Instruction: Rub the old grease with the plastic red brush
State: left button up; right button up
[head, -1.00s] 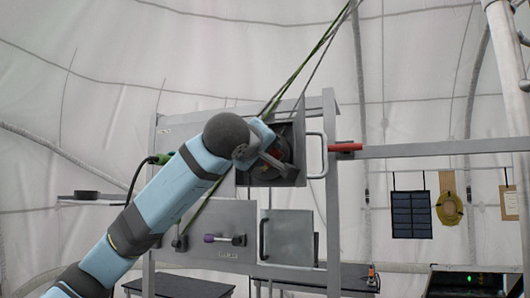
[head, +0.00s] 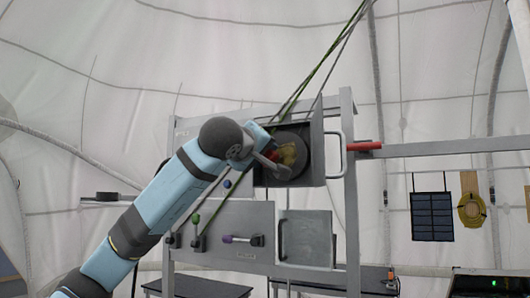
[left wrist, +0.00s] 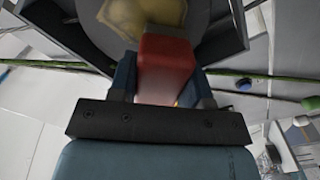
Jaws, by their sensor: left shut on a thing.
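My left gripper (head: 272,163) reaches into an open grey box on the metal frame. In the left wrist view its fingers (left wrist: 162,80) are shut on the red plastic brush (left wrist: 165,60), which points at a round grey disc (left wrist: 192,12). A little of the red brush (head: 267,155) shows beside the gripper in the head view. Yellowish old grease (head: 289,154) lies on the round dark disc (head: 314,155) in the box. The grease also shows just beyond the brush (left wrist: 143,16); I cannot tell if they touch. My right gripper is out of view.
The box's side wall and the door handle (head: 343,155) are close to the right of my gripper. Green cords (head: 318,68) run diagonally past the box. Below is a panel with a purple-tipped lever (head: 240,239) and a grey door (head: 305,238).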

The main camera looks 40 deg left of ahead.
pick_arm(q)
jog(key=v, duration=0.6)
jog(key=shift+b, duration=0.3)
jog(key=shift+s+a, duration=0.15)
jog(key=shift+a, duration=0.05)
jog(key=v, duration=0.3)
dwell(0.4)
dwell(0.5)
